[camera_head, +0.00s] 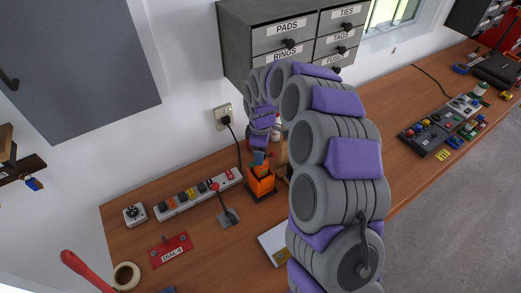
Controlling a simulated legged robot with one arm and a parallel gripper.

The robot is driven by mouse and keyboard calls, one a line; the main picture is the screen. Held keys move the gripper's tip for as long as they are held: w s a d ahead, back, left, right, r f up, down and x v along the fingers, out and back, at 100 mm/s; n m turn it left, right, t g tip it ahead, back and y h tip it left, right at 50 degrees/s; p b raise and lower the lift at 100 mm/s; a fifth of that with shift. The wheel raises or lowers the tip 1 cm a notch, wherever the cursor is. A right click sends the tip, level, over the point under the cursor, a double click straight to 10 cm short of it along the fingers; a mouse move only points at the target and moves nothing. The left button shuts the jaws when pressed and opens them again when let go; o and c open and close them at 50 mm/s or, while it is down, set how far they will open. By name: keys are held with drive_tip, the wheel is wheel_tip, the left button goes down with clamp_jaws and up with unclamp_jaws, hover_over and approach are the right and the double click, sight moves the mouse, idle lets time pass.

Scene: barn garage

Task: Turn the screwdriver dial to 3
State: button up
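My arm arches up from the bottom right, and its far end comes down over the back of the wooden bench. My gripper (259,160) is small at this distance. It is at the top of an orange and black object (262,183) on the bench. I cannot tell whether its fingers touch this object or whether they are open. No screwdriver dial with readable numbers can be made out. A small white box with a dark round knob (134,213) sits at the bench's left end. A red plate (171,250) reads "DIAL:" with an unclear last character.
A white power strip (198,194) and a grey plate with a red-tipped lever (227,213) lie left of the orange object. A tape roll (126,275) is at front left. Grey drawers (262,45) hang above. Control boxes (437,130) stand on the right bench.

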wheel_tip(320, 180, up, 17)
drive_tip(key=shift+r, duration=0.15)
idle(0.4)
idle(0.3)
drive_tip(key=s+d+f+m+b, duration=0.4)
drive_tip(key=s+d+f+m, duration=0.1)
drive_tip(key=s, duration=0.8)
drive_tip(key=s+d+f+m+g+b, duration=0.1)
drive_tip(key=s+d+f+m+b, duration=0.3)
drive_tip(key=s, duration=0.9)
drive_tip(key=s+d+f+m+b, duration=0.5)
drive_tip(key=s+d+f+m, duration=0.1)
drive_tip(key=s, duration=0.7)
drive_tip(key=shift+s+d+m+g, duration=0.15)
drive_tip(key=shift+d+m+g, duration=0.25)
drive_tip(key=shift+d+m, duration=0.1)
